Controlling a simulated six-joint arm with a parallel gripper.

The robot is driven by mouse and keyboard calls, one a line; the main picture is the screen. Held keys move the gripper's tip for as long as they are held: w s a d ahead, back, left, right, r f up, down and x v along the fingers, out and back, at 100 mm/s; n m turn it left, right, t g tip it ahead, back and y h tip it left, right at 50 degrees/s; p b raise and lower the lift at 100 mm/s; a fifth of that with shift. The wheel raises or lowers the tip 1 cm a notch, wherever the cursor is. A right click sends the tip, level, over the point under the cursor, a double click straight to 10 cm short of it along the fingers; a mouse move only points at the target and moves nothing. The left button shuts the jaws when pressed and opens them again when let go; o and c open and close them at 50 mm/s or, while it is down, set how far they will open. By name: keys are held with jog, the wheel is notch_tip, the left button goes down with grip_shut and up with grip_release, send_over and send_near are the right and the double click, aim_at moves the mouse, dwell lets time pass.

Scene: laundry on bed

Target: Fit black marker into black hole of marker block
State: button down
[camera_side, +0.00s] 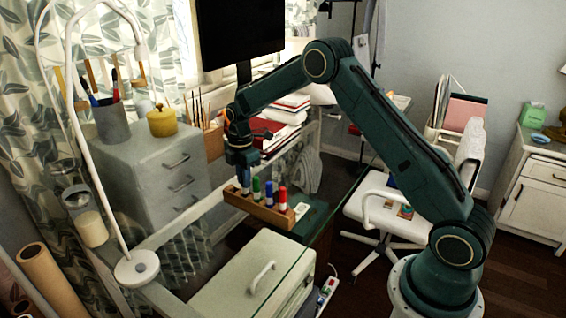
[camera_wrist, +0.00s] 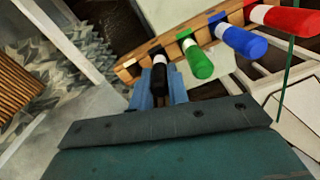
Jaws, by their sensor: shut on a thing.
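The wooden marker block (camera_side: 262,210) stands on the dark green box, and it runs diagonally across the top of the wrist view (camera_wrist: 128,70). My gripper (camera_side: 242,175) points down over the block's left end. In the wrist view, my gripper's fingers (camera_wrist: 159,88) are shut on the black marker (camera_wrist: 159,78). Its white band faces the block, beside the black mark (camera_wrist: 156,50). The marker's lower end is at the block's black-marked end; I cannot tell how deep it sits. The hole itself is hidden.
Green (camera_side: 256,190), blue (camera_side: 269,193) and red (camera_side: 282,199) markers stand upright in the block, to the right of my gripper. A grey drawer cabinet (camera_side: 150,165) stands to the left. A pale box with a handle (camera_side: 255,280) lies in front.

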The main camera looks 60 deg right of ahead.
jog(key=c, duration=1.6)
grip_release()
notch_tip(320, 180, up, 12)
jog(key=shift+r, duration=0.15)
